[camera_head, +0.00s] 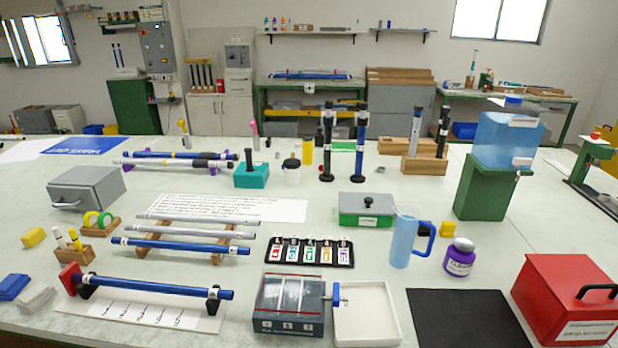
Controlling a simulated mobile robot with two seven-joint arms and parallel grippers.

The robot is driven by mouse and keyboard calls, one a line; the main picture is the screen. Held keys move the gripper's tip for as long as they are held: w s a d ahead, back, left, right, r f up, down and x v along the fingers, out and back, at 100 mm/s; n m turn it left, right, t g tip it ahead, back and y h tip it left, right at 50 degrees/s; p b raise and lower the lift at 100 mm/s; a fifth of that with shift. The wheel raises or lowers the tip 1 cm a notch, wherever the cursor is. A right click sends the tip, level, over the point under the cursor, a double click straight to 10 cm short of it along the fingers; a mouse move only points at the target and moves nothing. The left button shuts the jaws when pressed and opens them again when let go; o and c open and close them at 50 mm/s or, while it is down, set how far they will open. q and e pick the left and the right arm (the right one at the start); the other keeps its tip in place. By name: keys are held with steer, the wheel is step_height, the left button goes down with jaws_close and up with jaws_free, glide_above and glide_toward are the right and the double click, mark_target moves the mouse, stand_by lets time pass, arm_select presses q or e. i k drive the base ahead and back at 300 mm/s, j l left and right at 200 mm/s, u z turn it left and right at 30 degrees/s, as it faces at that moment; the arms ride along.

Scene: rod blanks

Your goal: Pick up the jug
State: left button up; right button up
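A light blue jug (403,242) with a darker blue handle on its right side stands upright on the table, right of centre. A purple bottle (460,257) stands just to the right of it, apart from it. Neither of my grippers shows in the head view, so their state cannot be seen.
In front are a white tray (366,338) and a black mat (465,320). A red box (560,295) is at right; a blue water tank (500,140) stands behind.

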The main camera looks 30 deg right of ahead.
mark_target(407, 219)
steer(key=z, duration=1.45)
